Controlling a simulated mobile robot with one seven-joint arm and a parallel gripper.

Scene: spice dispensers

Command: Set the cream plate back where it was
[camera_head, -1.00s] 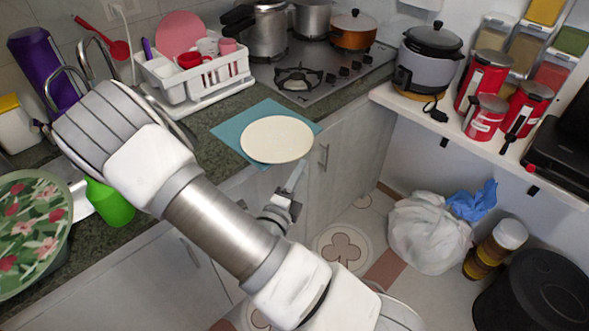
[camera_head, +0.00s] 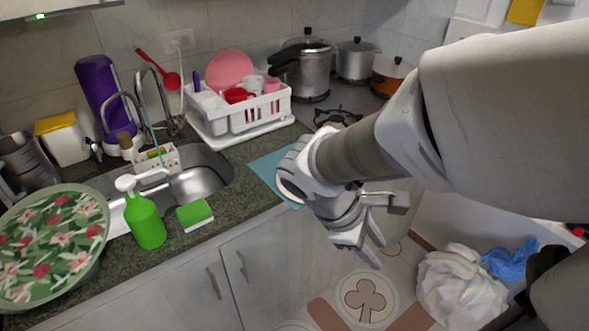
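The cream plate does not show in the current view; my arm covers part of the counter where it was seen a second ago. The blue mat (camera_head: 268,168) shows only at its left part, on the counter left of my wrist. My gripper (camera_head: 381,256) hangs in front of the counter edge, over the floor, with its fingers pointing down and to the right. The two thin fingers look apart, and no plate shows between them.
A white dish rack (camera_head: 240,118) with a pink plate stands behind the mat. A green soap bottle (camera_head: 145,222) and a green sponge (camera_head: 195,214) stand by the sink (camera_head: 195,180). Pots stand on the stove at the back. A white bag (camera_head: 460,285) lies on the floor.

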